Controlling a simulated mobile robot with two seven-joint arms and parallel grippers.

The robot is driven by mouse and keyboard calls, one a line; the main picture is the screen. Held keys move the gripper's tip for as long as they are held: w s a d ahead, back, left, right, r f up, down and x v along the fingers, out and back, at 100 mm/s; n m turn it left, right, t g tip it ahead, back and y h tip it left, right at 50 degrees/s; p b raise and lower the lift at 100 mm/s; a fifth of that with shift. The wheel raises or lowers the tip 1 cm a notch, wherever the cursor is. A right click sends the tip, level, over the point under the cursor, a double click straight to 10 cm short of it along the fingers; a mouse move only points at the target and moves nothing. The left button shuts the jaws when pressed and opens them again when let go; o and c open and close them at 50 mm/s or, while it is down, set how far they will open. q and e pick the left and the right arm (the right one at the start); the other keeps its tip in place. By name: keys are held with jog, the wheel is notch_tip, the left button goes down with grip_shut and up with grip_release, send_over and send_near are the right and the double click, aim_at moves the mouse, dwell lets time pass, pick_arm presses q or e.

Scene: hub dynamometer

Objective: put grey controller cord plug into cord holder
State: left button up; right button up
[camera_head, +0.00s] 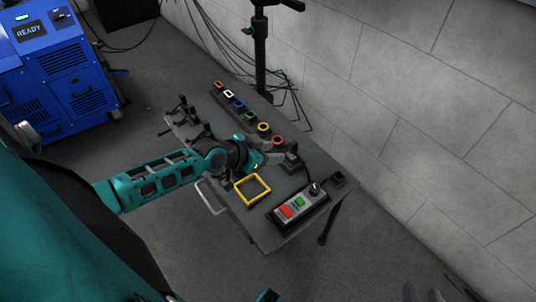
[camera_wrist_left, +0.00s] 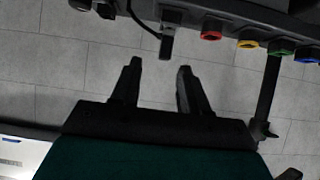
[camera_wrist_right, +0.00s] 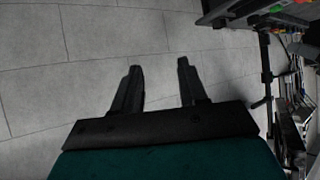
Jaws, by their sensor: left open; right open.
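The controller (camera_head: 299,204) is a grey box with a red button, a green button and a black knob, on the cart top. A dark cord rises from its knob end to the dark grey cord plug (camera_head: 292,158), which also shows in the left wrist view (camera_wrist_left: 167,44). A small black square block (camera_head: 338,179) at the cart's right corner may be the cord holder. My left gripper (camera_head: 277,151) is open close beside the plug; in its wrist view the plug lies just beyond the fingertips (camera_wrist_left: 158,66). My right gripper (camera_wrist_right: 158,66) is open and empty, away from the cart.
A yellow square frame (camera_head: 252,190) lies in front of my left gripper. Several coloured sockets, including a red ring (camera_head: 278,140), line the cart's back edge. A black stand (camera_head: 261,60) and loose cables are behind. A blue machine (camera_head: 62,67) stands at left.

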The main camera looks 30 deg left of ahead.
aim_at(290, 146)
pick_arm(q)
jog(key=b+x, duration=0.3)
jog(key=x, duration=0.2)
jog(key=a+b+x, duration=0.1)
jog(key=b+x, duration=0.1)
jog(key=shift+w+b, duration=0.3)
jog(key=shift+w, duration=0.1)
jog(key=shift+w+d+f+b, duration=0.25)
jog(key=shift+w+f+b, duration=0.1)
jog(key=shift+w+b, duration=0.2)
jog(key=shift+w+d+f, duration=0.1)
jog(key=shift+w+d, duration=0.05)
jog(key=shift+w, duration=0.2)
pick_arm(e)
jog(key=shift+w+a+f, duration=0.1)
jog(key=shift+w+f, duration=0.05)
jog(key=shift+f, duration=0.8)
jog(key=shift+w+a+f, duration=0.1)
jog(key=shift+w+f, duration=0.05)
jog(key=shift+f, duration=0.75)
jog(key=shift+w+a+f, duration=0.1)
jog(key=shift+w+f, duration=0.05)
jog(key=shift+f, duration=0.8)
pick_arm(q)
grip_shut()
pick_arm(e)
jog(key=shift+r, duration=0.1)
